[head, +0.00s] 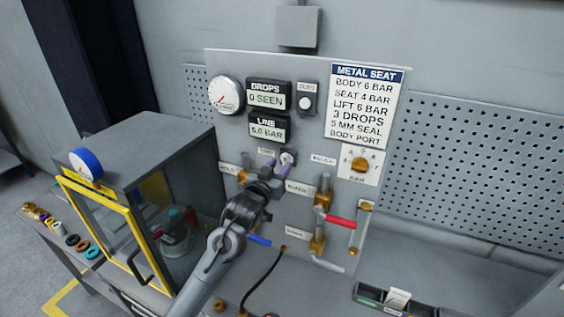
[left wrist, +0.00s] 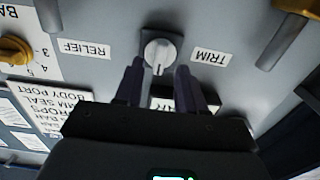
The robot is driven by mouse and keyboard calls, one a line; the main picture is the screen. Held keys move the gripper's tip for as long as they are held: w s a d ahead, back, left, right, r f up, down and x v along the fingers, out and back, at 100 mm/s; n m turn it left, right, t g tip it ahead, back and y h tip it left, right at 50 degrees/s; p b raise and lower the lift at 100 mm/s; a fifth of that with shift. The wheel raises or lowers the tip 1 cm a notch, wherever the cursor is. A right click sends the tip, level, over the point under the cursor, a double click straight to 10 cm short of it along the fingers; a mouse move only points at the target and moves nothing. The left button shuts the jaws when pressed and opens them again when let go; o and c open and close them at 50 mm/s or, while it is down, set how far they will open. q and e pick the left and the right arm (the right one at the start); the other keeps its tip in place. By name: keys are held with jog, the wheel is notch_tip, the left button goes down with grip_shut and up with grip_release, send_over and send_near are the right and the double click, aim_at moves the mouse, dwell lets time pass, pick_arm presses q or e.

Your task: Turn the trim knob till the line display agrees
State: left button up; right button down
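The trim knob (left wrist: 161,52) is a small light-grey knob on the grey panel, beside the TRIM label in the left wrist view. It also shows small in the head view (head: 288,157), partly behind my gripper. My left gripper (left wrist: 159,72) has its two dark fingers apart, one on each side of the knob's near end. I see a gap between fingers and knob, and cannot tell how far the tips reach along it. The line display (head: 268,130) reads 5.0 BAR. My right gripper is not in view.
The drops display (head: 268,95) reads 0 SEEN. A round gauge (head: 225,95), a METAL SEAT card (head: 366,105) and an orange selector knob (head: 359,164) share the panel. Red-handled (head: 341,222) and blue-handled (head: 258,240) valves sit below. A yellow-framed cabinet (head: 150,140) stands left.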

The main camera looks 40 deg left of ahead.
aim_at(286, 160)
pick_arm(q)
jog(key=shift+x, duration=1.05)
grip_shut()
